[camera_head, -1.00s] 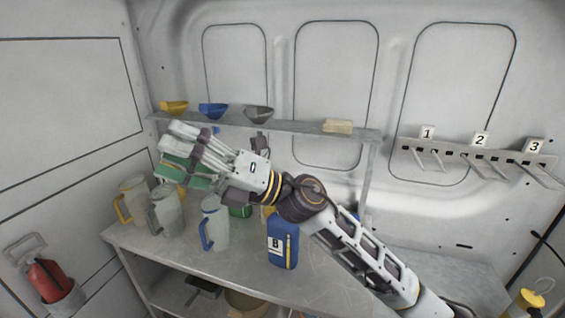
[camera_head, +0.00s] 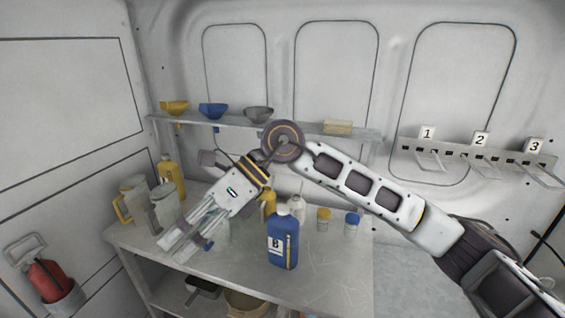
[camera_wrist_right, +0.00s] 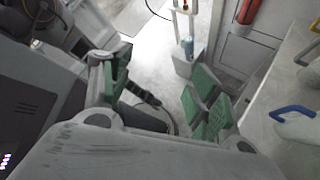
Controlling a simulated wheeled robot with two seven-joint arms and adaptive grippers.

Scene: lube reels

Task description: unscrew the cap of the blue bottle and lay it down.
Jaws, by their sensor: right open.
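The blue bottle (camera_head: 283,243) stands upright on the workbench, with a white label marked B facing me. A small pale top shows at its neck (camera_head: 283,210); I cannot make out the cap's details. My right gripper (camera_head: 183,238) is open and empty, left of the bottle and apart from it, with its fingers pointing down and left. In the right wrist view its green finger pads (camera_wrist_right: 158,88) are spread with nothing between them. The bottle is not visible in that view. My left gripper is not in view.
Jugs (camera_head: 132,200) and a yellow bottle (camera_head: 168,178) stand at the bench's left. Small jars (camera_head: 351,221) stand right of the blue bottle. A shelf (camera_head: 240,122) with funnels is behind. A blue-handled jug (camera_wrist_right: 294,118) is beside my gripper. The bench's (camera_head: 335,275) front right is clear.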

